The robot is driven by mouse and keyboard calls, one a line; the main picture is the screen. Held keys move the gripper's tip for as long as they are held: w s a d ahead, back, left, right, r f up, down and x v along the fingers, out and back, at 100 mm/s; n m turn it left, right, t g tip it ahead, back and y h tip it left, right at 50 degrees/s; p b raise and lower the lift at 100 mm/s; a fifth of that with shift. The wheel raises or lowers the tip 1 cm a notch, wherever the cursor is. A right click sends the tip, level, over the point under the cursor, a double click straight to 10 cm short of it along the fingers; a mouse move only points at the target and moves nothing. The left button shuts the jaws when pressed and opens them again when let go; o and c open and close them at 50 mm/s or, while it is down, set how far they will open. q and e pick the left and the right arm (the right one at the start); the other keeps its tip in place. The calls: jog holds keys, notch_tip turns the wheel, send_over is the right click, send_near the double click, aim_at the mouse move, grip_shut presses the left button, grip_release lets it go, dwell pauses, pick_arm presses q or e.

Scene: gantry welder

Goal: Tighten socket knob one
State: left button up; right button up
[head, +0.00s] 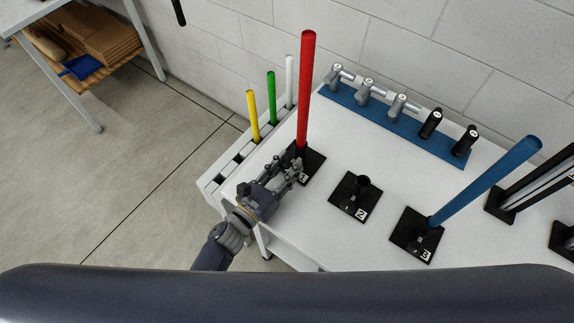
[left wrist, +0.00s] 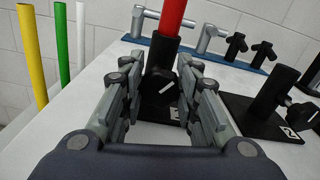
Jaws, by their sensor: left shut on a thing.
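A red pole (head: 305,90) stands upright in socket one (head: 312,160), a black socket on a square plate at the table's left. It also shows in the left wrist view (left wrist: 172,17). My left gripper (head: 296,168) is at the near side of this socket. In the left wrist view its fingers lie on both sides of the dark socket knob one (left wrist: 160,85), which has a white mark, and they are shut on it. The finger contact itself is partly hidden. My right gripper is in neither view.
Socket two (head: 355,197) is empty. A blue pole (head: 485,180) leans in socket three (head: 415,240). Yellow (head: 253,115), green (head: 271,97) and white poles (head: 290,80) stand in a rack at the left edge. A blue mat (head: 390,127) with several handles lies at the back.

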pick_arm(q)
jog(key=shift+f+m+b, duration=0.15)
jog(key=shift+m+b, duration=0.35)
jog(key=shift+b, duration=0.1)
jog(key=shift+m+b, duration=1)
jog(key=m+b, duration=0.2)
jog(key=shift+d+m, duration=0.1)
jog(key=shift+m, duration=0.2)
jog(key=shift+m+b, duration=0.45)
jog(key=shift+m, duration=0.15)
jog(key=o, duration=1.1)
jog(key=shift+s, duration=0.15)
